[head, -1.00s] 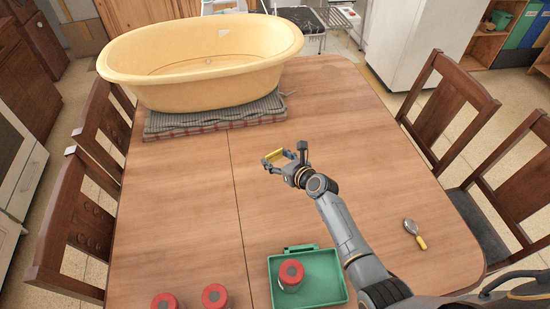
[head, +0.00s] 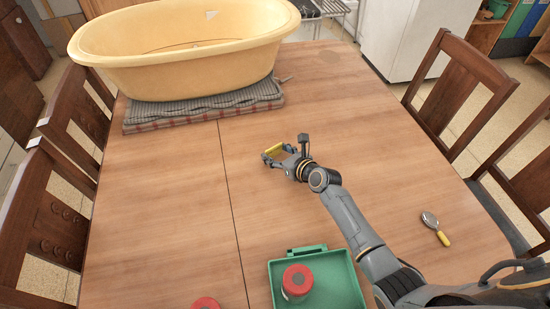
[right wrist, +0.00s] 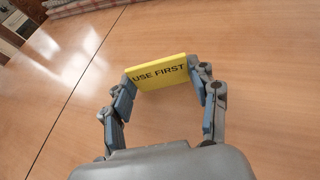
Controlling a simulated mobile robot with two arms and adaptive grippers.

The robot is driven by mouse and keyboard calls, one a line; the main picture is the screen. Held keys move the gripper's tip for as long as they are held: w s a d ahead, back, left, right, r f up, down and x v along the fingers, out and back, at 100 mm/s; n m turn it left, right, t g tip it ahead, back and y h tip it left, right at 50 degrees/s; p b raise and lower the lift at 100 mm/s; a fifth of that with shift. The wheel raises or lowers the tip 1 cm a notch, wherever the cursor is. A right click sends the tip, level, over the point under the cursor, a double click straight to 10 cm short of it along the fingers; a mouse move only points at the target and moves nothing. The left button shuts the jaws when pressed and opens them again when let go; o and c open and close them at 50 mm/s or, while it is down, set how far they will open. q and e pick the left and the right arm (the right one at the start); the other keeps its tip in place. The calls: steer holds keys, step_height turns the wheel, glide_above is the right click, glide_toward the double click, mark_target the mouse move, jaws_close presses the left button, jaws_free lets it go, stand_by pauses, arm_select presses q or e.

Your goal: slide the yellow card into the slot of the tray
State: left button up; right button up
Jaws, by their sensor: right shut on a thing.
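The yellow card (head: 275,150) is held in my right gripper (head: 279,156), over the middle of the wooden table. In the right wrist view the card (right wrist: 160,74) reads "USE FIRST" and sits between the two fingertips of the gripper (right wrist: 161,80). The green tray (head: 348,290) lies on the table at the front, nearer than the gripper and apart from it. A raised green part (head: 306,249) stands at its far edge; I cannot make out the slot clearly. A red-lidded jar (head: 298,281) stands in the tray. My left gripper is not in view.
Another red-lidded jar (head: 205,304) is cut off at the bottom edge. A large yellow tub (head: 185,75) rests on folded cloth (head: 200,110) at the back. The table's middle is mostly clear.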

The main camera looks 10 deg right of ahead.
steer(key=shift+d+f, duration=0.1)
steer(key=o, duration=0.8)
